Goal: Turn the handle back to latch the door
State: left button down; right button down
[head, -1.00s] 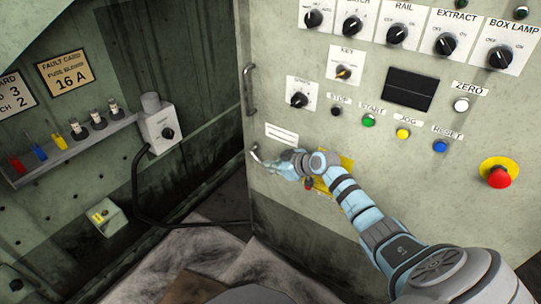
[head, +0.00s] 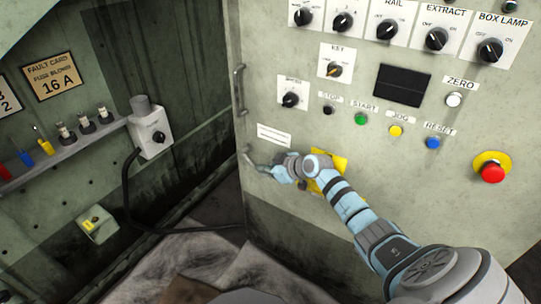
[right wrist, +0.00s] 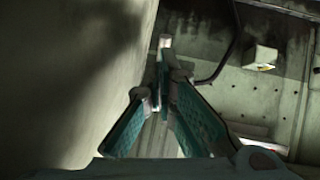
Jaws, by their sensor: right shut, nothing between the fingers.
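The door (head: 300,225) is the pale green panel with the controls. Its free left edge stands beside a dark interior. A small metal lever handle (head: 248,157) sits low near that edge, below a long vertical grab bar (head: 239,90). My right gripper (head: 262,168) is at the lever's lower end, shut with nothing between its fingers; I cannot tell whether it touches the lever. In the right wrist view its teal fingers (right wrist: 162,88) point along the door face, with a pale, pinkish-tipped bar (right wrist: 164,50) just beyond them. My left gripper is not in view.
Knobs and coloured buttons cover the door above my arm, with a red emergency button (head: 492,172) at right. A yellow plate (head: 340,163) is partly behind my wrist. Left are a fuse shelf (head: 70,150), a grey switch box (head: 151,135) and a black cable (head: 127,190).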

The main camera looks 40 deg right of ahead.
jog(key=v, duration=1.1)
jog(key=shift+s+r, duration=0.2)
jog(key=shift+s, duration=0.1)
